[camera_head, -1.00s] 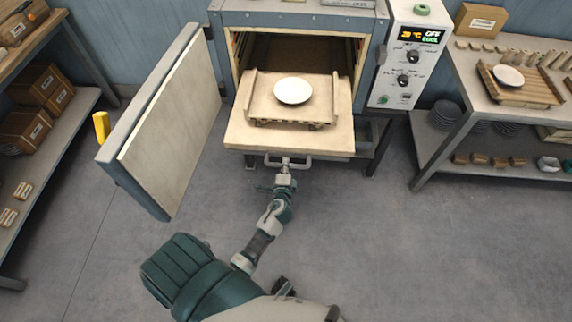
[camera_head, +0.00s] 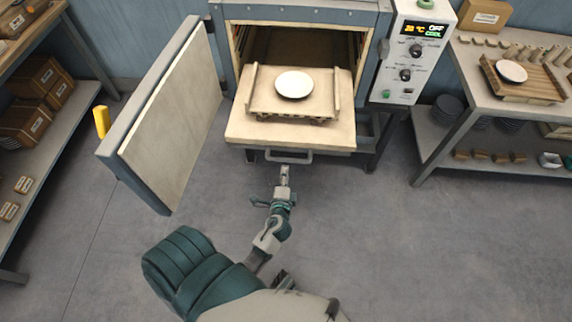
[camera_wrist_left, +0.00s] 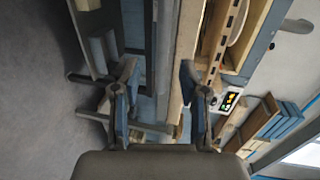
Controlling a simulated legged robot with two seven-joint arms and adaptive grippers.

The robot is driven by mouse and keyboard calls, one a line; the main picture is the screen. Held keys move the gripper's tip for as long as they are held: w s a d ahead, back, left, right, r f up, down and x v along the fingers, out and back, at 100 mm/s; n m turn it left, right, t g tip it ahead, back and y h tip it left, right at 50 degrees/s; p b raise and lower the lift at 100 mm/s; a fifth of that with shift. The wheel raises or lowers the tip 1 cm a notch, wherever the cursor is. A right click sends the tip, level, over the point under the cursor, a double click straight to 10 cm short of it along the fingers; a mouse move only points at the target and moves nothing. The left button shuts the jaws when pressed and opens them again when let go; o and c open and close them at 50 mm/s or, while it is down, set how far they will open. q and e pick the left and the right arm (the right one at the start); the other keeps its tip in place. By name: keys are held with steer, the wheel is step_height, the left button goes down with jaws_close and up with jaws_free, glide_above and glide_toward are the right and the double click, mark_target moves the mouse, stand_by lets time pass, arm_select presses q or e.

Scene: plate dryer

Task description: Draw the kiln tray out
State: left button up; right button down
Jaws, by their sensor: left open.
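The kiln tray (camera_head: 236,133), a pale slab, sticks out of the open kiln mouth over the floor. Its metal bar handle (camera_head: 289,159) is at the front edge. On the tray, a pale stand with raised sides (camera_head: 262,103) bears a white plate (camera_head: 294,85). My left gripper (camera_head: 285,170) is just in front of the handle, apart from it, with nothing visible held. In the left wrist view, its two fingers (camera_wrist_left: 159,72) are spread apart, with the slab's edge seen beyond them. My right gripper is not in view.
The kiln door (camera_head: 168,112) stands swung open at left, with a yellow grip (camera_head: 101,122). A control panel (camera_head: 412,55) is on the kiln's right. Shelves stand at far left; a workbench (camera_head: 460,65) stands at right. Floor in front is clear.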

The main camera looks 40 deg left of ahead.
arm_select(q)
steer(key=shift+v, duration=1.95)
steer(key=s+d+f+n+g+h+p, duration=0.1)
steer(key=s+d+f+n+g+h, duration=0.15)
steer(key=f, duration=0.65)
steer(key=s+d+f+n+g+h, duration=0.1)
steer(key=s+d+f+g+h, duration=0.15)
steer(key=f, duration=0.75)
steer(key=s+d+f+n+g+h, duration=0.3)
steer(key=s+f+n+g, duration=0.3)
steer(key=s+f, duration=0.8)
steer(key=s, duration=0.3)
steer(key=shift+s+d+f+g+p, duration=0.3)
steer(key=shift+s+d+p, duration=0.05)
steer(key=shift+s+d, duration=0.05)
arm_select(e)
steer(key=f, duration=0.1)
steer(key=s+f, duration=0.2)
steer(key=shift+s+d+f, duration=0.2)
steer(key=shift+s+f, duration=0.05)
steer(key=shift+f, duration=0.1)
